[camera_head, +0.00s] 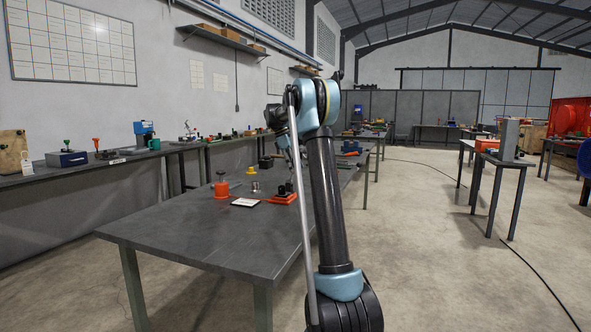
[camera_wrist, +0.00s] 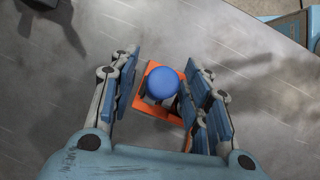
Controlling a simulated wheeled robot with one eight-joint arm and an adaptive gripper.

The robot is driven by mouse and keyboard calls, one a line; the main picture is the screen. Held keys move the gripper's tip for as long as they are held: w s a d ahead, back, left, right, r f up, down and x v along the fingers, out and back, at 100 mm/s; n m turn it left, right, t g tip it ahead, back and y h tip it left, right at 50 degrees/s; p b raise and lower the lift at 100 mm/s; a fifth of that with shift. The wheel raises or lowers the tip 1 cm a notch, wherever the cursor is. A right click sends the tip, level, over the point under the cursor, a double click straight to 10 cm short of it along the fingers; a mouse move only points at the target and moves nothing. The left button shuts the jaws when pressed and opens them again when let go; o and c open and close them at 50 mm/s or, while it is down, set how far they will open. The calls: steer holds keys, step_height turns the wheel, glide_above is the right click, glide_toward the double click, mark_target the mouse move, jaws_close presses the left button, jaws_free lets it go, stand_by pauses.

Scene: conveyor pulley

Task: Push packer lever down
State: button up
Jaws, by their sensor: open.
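In the wrist view, a round blue knob (camera_wrist: 162,82) is seen from above over an orange base (camera_wrist: 152,107) on the grey tabletop. It looks like the top of the packer lever, but its shaft is mostly hidden under the knob. My gripper (camera_wrist: 163,76) is open, with its blue finger pads on the left and right of the knob and a gap on each side. I cannot tell the height between fingertips and knob. In the head view, the orange base (camera_head: 284,198) with dark parts on it is on the near table, and my arm hides the gripper.
On the near table (camera_head: 175,235) stand a red-orange cylinder device (camera_head: 221,188), a white card (camera_head: 246,202), a metal cup (camera_head: 255,187) and a yellow item (camera_head: 251,170). A wall bench (camera_head: 110,160) with devices runs at left. The near table's front half is clear.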

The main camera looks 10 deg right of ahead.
jaws_close()
